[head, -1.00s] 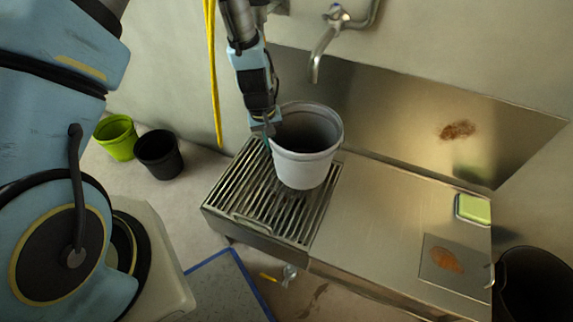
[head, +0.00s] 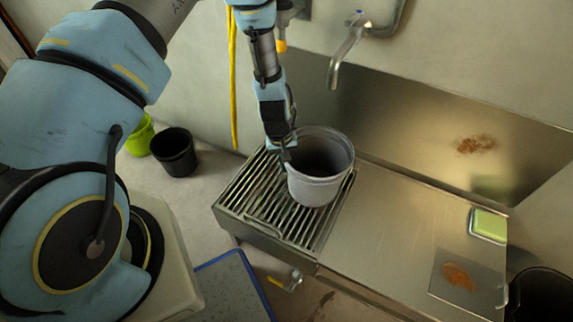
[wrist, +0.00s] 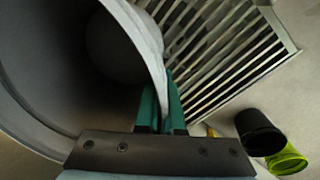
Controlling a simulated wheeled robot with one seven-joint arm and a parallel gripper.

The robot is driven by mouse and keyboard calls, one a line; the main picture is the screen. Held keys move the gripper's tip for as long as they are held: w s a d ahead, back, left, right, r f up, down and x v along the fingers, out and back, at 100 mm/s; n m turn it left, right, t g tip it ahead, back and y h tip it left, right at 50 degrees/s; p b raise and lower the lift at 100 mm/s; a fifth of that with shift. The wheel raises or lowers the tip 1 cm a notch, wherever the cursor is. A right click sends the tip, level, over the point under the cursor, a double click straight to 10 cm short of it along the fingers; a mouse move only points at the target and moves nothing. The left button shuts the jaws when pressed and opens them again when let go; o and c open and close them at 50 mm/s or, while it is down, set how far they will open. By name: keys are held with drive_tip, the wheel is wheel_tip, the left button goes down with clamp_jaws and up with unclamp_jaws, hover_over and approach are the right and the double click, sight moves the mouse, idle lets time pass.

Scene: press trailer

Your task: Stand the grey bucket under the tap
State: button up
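The grey bucket (head: 318,188) is upright over the slatted grate (head: 255,210), at its right part. I cannot tell whether its base touches the slats. My gripper (head: 285,152) holds the bucket's left rim from above. In the wrist view, the bucket wall (wrist: 140,35) runs between the two teal fingertips (wrist: 162,100), one inside the bucket and one outside. The metal tap (head: 345,52) sticks out from the wall, with its spout end above and behind the bucket's mouth in the head view. The bucket looks empty where I see inside.
A steel counter (head: 400,225) extends right of the grate, with a green sponge in a dish (head: 488,225) and a brown-stained plate (head: 455,278). A black bucket (head: 174,152) and a lime bucket (head: 140,135) stand on the floor left. A yellow hose (head: 233,90) hangs on the wall.

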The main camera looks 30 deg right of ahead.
drive_tip(key=o, duration=0.4)
drive_tip(key=shift+r, duration=0.1)
wheel_tip(320, 180, up, 12)
drive_tip(key=a, duration=0.1)
drive_tip(key=w+a+r+n+t, duration=0.1)
drive_tip(key=w+a+r, duration=0.3)
drive_tip(key=a+r, duration=0.25)
drive_tip(key=w+a+r+n, duration=0.1)
drive_tip(key=w+a+r, duration=0.35)
drive_tip(key=a, duration=0.35)
drive_tip(key=shift+n+t+y, duration=0.5)
drive_tip(key=shift+n+t, duration=0.1)
drive_tip(key=shift+n, duration=0.2)
drive_tip(key=s+a+r, duration=0.1)
drive_tip(key=a+r, duration=0.2)
drive_tip(key=a, duration=0.3)
drive_tip(key=s+a+r, duration=0.2)
drive_tip(key=a+r, duration=0.2)
drive_tip(key=a, duration=0.2)
drive_tip(key=s+a+r, duration=0.1)
drive_tip(key=a+r, duration=0.3)
drive_tip(key=a, duration=0.3)
drive_tip(key=shift+s+r, duration=0.1)
drive_tip(key=shift+s, duration=0.05)
